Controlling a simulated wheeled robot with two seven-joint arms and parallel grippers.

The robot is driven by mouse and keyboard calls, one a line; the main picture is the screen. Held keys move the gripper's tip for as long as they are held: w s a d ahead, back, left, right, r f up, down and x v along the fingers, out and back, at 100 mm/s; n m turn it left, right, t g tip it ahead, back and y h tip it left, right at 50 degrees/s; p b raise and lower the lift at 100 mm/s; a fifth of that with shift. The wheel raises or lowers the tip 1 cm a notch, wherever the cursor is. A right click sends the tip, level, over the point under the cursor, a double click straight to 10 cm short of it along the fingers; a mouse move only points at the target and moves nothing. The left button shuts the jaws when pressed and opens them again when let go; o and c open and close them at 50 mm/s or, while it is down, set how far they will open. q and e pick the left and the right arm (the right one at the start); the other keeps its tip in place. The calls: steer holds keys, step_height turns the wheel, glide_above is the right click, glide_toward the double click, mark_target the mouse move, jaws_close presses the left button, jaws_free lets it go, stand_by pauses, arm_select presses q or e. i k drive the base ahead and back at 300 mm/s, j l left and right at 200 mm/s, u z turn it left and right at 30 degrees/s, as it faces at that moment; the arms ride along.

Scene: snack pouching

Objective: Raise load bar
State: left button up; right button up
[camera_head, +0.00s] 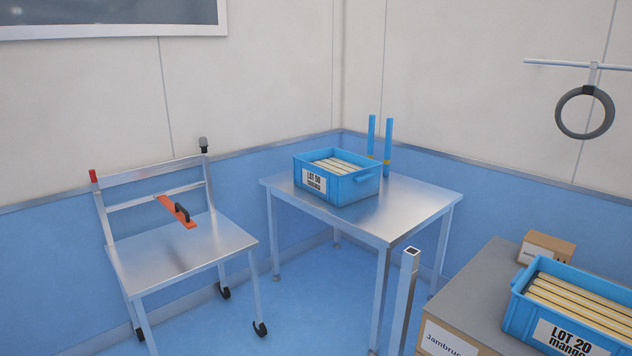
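An orange bar (168,206) with a black handle (183,214) shows at the left, over the deck of a metal cart (145,262). It looks like the load bar. It slants down to the right, in front of the cart's rear crossbar. I cannot tell whether it rests on the deck or is fixed above it. The cart's left rear post has a red tip (93,176), and the right one has a dark grey knob (203,144). Neither of my grippers is in view.
A metal table (420,207) holds a blue crate (352,188) labelled LOT 50, near two blue posts (388,140). A grey bench (478,283) at right bears a LOT 20 crate (517,316) and a cardboard box (546,247). A square metal post (405,290) stands between. A dark ring (561,121) hangs upper right.

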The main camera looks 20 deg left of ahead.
mark_target(178, 211)
steer(key=u, duration=1.35)
steer(key=i+l+u, duration=0.2)
steer(key=i+u, duration=0.15)
steer(key=i, duration=0.2)
steer(key=i+l+u, duration=0.4)
steer(key=i, duration=0.15)
steer(key=i+l+u, duration=0.35)
steer(key=i+l, duration=0.05)
steer(key=i, duration=0.1)
